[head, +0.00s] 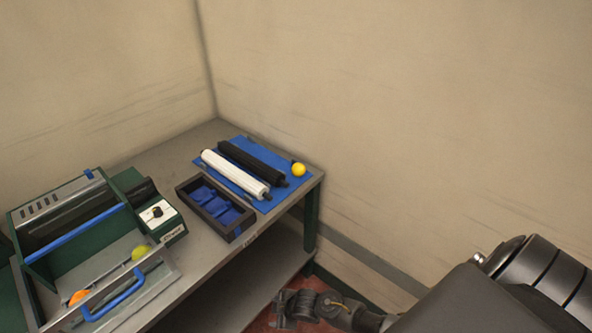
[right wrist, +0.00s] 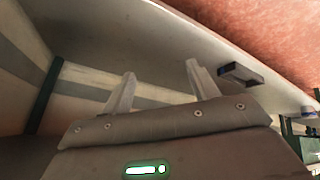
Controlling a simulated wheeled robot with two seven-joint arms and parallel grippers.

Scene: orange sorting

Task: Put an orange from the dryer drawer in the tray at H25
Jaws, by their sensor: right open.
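The dryer drawer (head: 150,299) is pulled out at the front of the green dryer at left, with a blue handle. In it lie an orange (head: 78,297) at the left and a yellow-green fruit (head: 139,253) at the right. The dark tray (head: 184,197) with blue hollows stands on the table right of the dryer and looks empty. A label (head: 250,237) on the table edge below it is too small to read. My right gripper (head: 283,308) is low, in front of the table, away from drawer and tray. In the right wrist view its fingers (right wrist: 158,72) are apart and empty.
A blue mat (head: 238,142) at the table's back holds a white roller (head: 235,174), a black roller (head: 250,160) and a yellow ball (head: 299,169). The dryer's control box (head: 158,214) stands between dryer and tray. A lower shelf (head: 235,290) is under the table.

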